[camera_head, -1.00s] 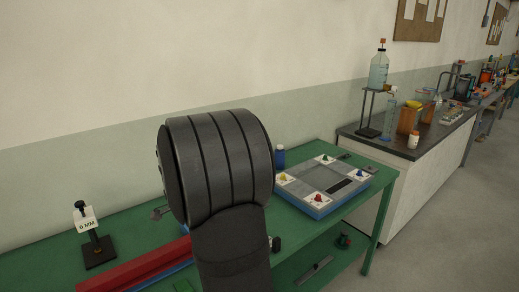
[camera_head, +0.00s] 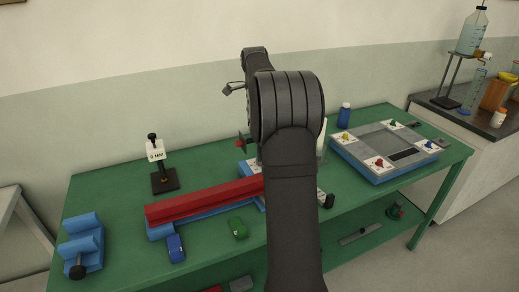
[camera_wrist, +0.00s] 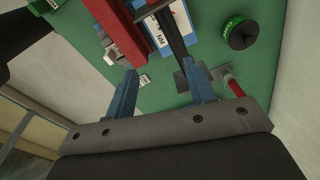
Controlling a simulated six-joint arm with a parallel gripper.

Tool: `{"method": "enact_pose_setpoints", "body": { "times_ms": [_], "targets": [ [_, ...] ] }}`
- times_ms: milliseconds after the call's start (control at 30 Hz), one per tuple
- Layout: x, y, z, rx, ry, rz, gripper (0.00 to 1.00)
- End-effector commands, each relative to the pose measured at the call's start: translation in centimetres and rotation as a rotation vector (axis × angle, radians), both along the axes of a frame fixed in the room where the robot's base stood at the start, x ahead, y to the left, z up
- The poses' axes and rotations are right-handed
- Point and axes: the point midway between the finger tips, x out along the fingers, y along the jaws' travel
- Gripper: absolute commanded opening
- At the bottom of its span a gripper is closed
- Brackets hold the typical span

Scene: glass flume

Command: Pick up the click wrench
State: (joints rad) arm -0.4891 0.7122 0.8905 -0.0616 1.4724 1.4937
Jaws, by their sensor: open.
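I cannot single out the click wrench for certain. In the wrist view a long dark bar (camera_wrist: 170,32) lies over a white-and-blue block, and a red-handled tool (camera_wrist: 234,86) shows at the right beside my finger; either could be it. My gripper (camera_wrist: 160,67) has its two blue fingers wide apart, with nothing held between them. It is above the green bench, with the dark bar ahead of the right finger. In the head view my own arm hides the fingers and much of the bench below them.
A red beam (camera_head: 205,199) on a blue base lies left of my arm. A black post stand (camera_head: 164,180), blue cradle (camera_head: 81,250) and green block (camera_head: 237,229) are near it. A blue bottle (camera_head: 345,116) and grey tray box (camera_head: 386,155) stand right. A green disc (camera_wrist: 240,34) shows in the wrist view.

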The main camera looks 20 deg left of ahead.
Motion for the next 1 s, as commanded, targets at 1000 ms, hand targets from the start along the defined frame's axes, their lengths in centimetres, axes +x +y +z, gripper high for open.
{"method": "enact_pose_setpoints", "body": {
  "times_ms": [1000],
  "targets": [
    [3.1, 0.3, -5.5, 0.023, 0.090, -0.047, 0.50]
  ]
}}
